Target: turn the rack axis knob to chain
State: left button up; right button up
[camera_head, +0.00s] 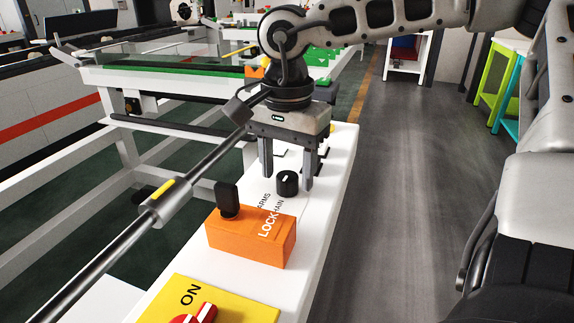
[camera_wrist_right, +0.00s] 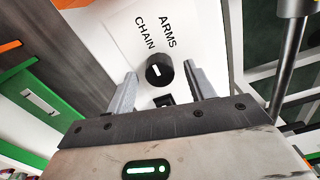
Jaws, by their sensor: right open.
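The rack axis knob (camera_head: 287,184) is a small round black knob with a white mark, on the white top of the rack's beam. It also shows in the right wrist view (camera_wrist_right: 159,71), below the printed words CHAIN (camera_wrist_right: 146,33) and ARMS (camera_wrist_right: 167,31). I cannot tell for sure which word its mark points to. My right gripper (camera_head: 286,181) points down over the beam, open, with one finger on each side of the knob. A gap shows between the knob and each finger in the wrist view. My left gripper is not in view.
An orange LOCK box (camera_head: 250,238) with a black key stands nearer on the beam. A yellow ON panel (camera_head: 225,305) with red knobs is nearer still. A metal rod (camera_head: 205,165) runs diagonally left of the gripper. A black switch (camera_wrist_right: 163,100) sits near the knob.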

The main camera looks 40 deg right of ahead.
aim_at(287, 175)
notch_tip(287, 175, up, 16)
jog(key=p, duration=0.1)
dwell(0.4)
dwell(0.4)
